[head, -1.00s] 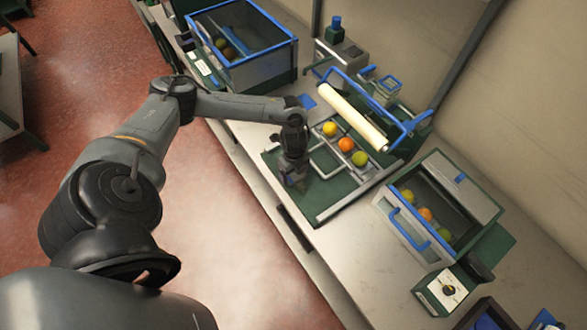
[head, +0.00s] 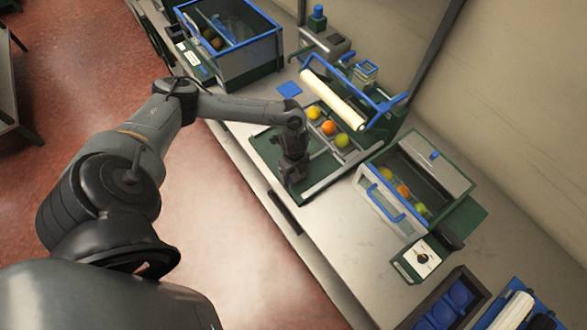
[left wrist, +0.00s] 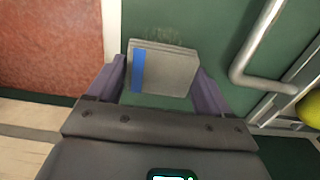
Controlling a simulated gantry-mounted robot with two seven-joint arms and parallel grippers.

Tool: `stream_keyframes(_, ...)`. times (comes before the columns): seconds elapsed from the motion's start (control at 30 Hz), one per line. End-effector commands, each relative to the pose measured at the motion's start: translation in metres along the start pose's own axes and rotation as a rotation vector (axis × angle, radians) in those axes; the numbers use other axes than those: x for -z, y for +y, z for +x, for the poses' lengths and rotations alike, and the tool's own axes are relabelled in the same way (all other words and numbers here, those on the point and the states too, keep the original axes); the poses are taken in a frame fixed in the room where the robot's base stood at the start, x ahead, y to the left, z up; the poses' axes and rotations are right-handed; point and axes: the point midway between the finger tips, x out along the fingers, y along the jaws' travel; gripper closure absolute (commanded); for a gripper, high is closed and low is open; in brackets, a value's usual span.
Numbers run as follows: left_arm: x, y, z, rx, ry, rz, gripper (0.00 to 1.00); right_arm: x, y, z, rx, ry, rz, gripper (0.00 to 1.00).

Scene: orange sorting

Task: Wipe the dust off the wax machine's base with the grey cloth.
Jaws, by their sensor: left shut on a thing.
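The wax machine (head: 332,99), with a cream roller and blue frame, stands on the bench in the head view. Its flat green base (head: 264,150) extends towards the bench's front edge. My left gripper (head: 294,190) points down over the front part of this base. In the left wrist view my left gripper (left wrist: 158,85) is shut on the grey cloth (left wrist: 175,68), a folded pad with a blue stripe. The cloth is over the green base; whether it touches is hard to tell. A faint pale dust smear (left wrist: 160,35) shows just beyond it. My right gripper is out of view.
Yellow, orange and green fruits (head: 328,127) lie in a row on the machine, beside a metal rail (left wrist: 262,45). A fruit bin (head: 371,196) stands to the right, another glass-sided bin (head: 248,73) to the left. A blue square (head: 289,90) lies on the bench.

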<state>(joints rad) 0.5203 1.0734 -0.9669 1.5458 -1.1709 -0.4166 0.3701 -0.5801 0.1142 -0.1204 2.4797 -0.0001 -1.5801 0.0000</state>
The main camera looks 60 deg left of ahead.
Motion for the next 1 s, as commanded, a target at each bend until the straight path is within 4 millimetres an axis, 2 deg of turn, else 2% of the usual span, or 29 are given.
stream_keyframes(0.1, 0.001, 0.0, -0.013, 0.0, 0.001, 0.0, 0.49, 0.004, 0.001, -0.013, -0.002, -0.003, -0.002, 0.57)
stream_keyframes(0.17, 0.0, 0.0, -0.028, 0.002, -0.001, 0.001, 0.49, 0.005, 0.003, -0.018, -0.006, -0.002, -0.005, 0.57)
stream_keyframes(0.8, -0.001, 0.002, -0.078, 0.0, -0.001, -0.003, 0.49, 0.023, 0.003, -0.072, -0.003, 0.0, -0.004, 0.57)
stream_keyframes(1.0, -0.001, 0.002, -0.082, 0.0, -0.001, -0.003, 0.49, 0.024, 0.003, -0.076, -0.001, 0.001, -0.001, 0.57)
